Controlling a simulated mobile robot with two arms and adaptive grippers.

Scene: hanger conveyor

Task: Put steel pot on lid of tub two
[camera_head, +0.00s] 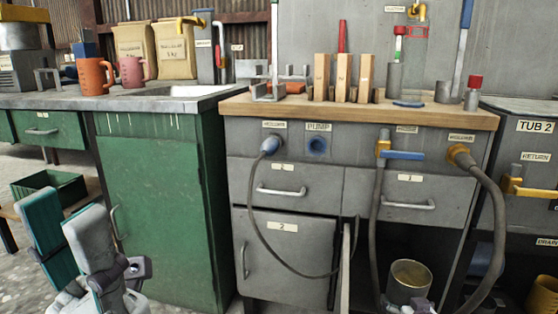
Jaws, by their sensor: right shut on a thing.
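A steel pot (410,276), a round metal cylinder with an open top, is low in front of the grey cabinet, right of centre. My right gripper (408,304) is at its lower side, cut off by the bottom edge, and is shut on it. Tub two (520,165) is a dark grey box at the right edge with a "TUB 2" label. Its lid (522,105) is the dark top, only partly in view, above and to the right of the pot. My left gripper (70,232) is at the lower left, open and empty, with its fingers apart.
Hoses (494,215) hang in front of the grey cabinet (290,228). A yellow valve (515,187) sticks out from tub two. The wooden worktop (270,110) holds wooden blocks (342,78) and metal cylinders. Mugs (94,76) stand on the left counter. A green crate (48,188) sits lower left.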

